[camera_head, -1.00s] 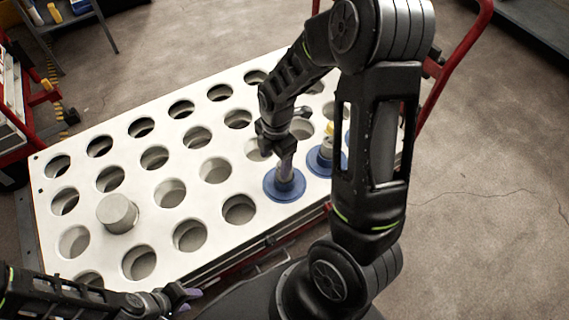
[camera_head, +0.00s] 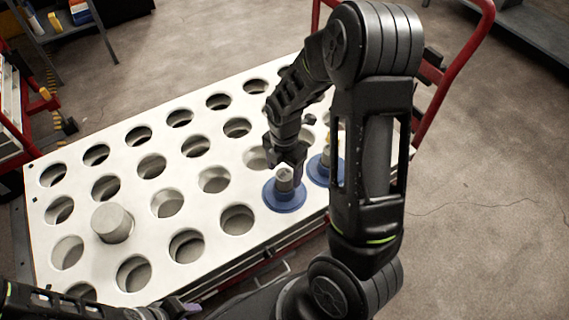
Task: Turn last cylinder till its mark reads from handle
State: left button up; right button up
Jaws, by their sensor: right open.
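A grey cylinder with a wide blue flange (camera_head: 285,198) stands upright in a front-row hole of the white board (camera_head: 142,210). My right gripper (camera_head: 286,160) is open just above and behind its grey top, and I cannot tell whether it touches. A second blue-flanged cylinder (camera_head: 319,170) with a yellow part stands to its right, partly hidden by my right arm. A plain grey cylinder (camera_head: 112,222) stands in a hole at the left. My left gripper (camera_head: 183,306) is low at the bottom edge, its jaws too small to judge. No mark is readable.
The board has several empty round holes and sits on a cart with a red handle (camera_head: 452,70) at the right. A shelf (camera_head: 62,32) stands at the upper left, and red equipment (camera_head: 14,130) at the left edge.

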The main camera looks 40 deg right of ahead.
jog(key=shift+f, duration=1.4)
jog(key=shift+c, duration=0.4)
grip_shut()
jog(key=shift+r, duration=0.15)
jog(key=shift+n, duration=1.6)
